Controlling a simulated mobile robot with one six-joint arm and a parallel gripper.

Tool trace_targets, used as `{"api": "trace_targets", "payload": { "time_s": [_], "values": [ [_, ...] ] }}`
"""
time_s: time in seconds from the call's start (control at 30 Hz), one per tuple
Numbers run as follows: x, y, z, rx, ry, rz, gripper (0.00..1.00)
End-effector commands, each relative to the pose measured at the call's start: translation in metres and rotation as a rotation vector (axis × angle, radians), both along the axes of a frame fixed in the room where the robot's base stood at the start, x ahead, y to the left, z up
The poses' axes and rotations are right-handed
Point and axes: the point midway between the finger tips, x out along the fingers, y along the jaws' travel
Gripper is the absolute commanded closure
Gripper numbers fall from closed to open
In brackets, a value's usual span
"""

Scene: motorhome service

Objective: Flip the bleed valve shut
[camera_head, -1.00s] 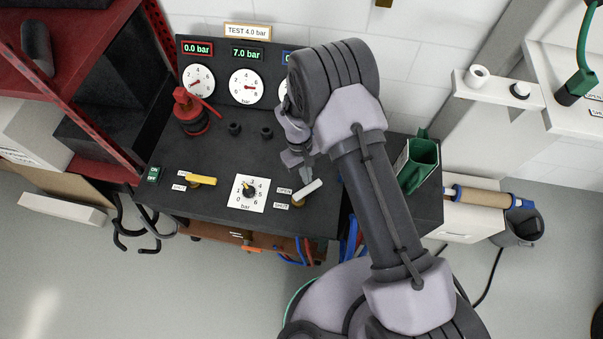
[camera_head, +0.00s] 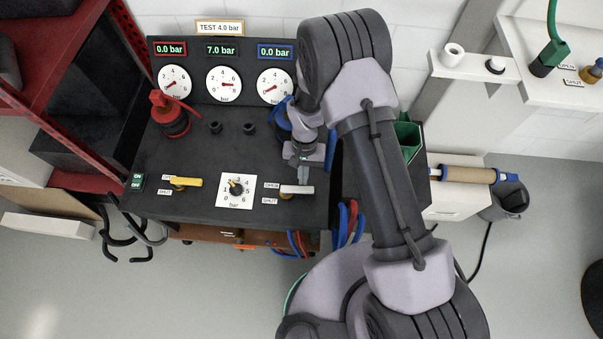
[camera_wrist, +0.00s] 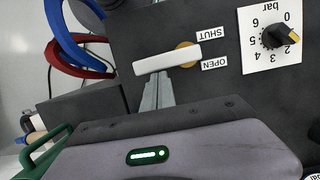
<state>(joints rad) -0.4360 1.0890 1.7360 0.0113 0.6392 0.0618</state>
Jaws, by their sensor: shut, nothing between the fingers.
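The valve with the white lever (camera_head: 298,190) is on the front right of the dark bench, next to the OPEN label (camera_head: 272,185) and SHUT label (camera_head: 269,200). Its lever lies about level across the picture, pointing right from its brass pivot (camera_head: 286,195). In the wrist view the white lever (camera_wrist: 165,60) runs left from the brass pivot (camera_wrist: 188,50). My gripper (camera_head: 303,182) is shut and empty at the lever's OPEN side, near its free end. In the wrist view my fingertips (camera_wrist: 159,78) meet the lever's edge; contact itself is hard to tell.
A yellow lever valve (camera_head: 187,182) and a pressure knob (camera_head: 236,188) sit left of the white lever. Gauges at the back read 0.0, 7.0 and 0.0 bar. A red coupling (camera_head: 170,115) stands at back left. Blue and red hoses (camera_head: 348,218) hang at right.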

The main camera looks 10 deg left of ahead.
Motion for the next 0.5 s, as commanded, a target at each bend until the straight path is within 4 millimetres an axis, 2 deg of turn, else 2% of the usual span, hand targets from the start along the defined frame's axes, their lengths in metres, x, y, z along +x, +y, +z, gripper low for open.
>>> {"api": "trace_targets", "payload": {
  "time_s": [0.5],
  "values": [
    [-0.0028,-0.0016,-0.0001,-0.001,0.001,-0.047,1.0]
  ]
}}
